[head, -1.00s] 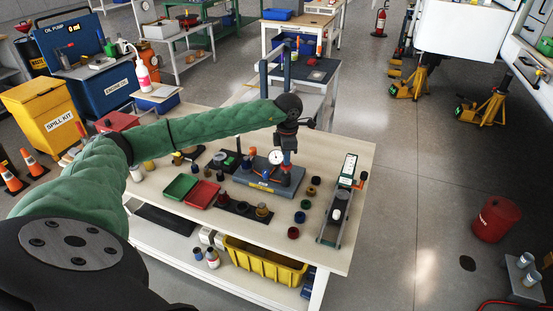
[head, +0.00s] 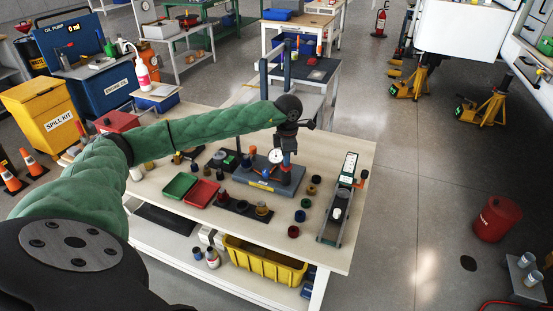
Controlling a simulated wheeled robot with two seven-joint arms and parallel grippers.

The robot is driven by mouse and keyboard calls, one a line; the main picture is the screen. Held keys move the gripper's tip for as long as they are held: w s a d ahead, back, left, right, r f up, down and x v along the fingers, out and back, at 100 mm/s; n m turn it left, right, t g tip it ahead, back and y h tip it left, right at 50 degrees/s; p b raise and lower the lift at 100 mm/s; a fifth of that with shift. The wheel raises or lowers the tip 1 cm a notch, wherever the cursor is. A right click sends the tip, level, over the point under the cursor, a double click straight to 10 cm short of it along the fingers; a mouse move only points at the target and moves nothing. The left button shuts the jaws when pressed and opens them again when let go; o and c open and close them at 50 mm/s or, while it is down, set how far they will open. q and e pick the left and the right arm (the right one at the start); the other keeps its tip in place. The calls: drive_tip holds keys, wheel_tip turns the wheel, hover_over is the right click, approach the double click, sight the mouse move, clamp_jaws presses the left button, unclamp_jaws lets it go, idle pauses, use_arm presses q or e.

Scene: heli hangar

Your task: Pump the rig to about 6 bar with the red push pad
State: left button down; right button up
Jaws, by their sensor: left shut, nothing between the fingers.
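The pump rig is a blue-grey block (head: 262,184) with a yellow label on its front, on the white workbench. A round white gauge (head: 276,156) stands on it; its needle and numbers are too small to read. My left arm reaches in from the left above the bench. My left gripper (head: 287,164) points down at the rig's top, just right of the gauge, and is shut with nothing held. The red push pad is not clearly visible; the gripper covers that part of the rig, and I cannot tell whether they touch. My right gripper is out of view.
A green tray (head: 180,186) and a red tray (head: 202,193) lie left of the rig. Several small caps stand to its right, before a long grey fixture (head: 336,216). A yellow bin (head: 262,262) sits on the lower shelf.

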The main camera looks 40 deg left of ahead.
use_arm(q)
drive_tip(key=shift+f+b, duration=0.55)
drive_tip(key=shift+f, duration=0.35)
drive_tip(key=shift+r, duration=0.2)
drive_tip(key=shift+r+p, duration=0.5)
drive_tip(key=shift+r, duration=0.8)
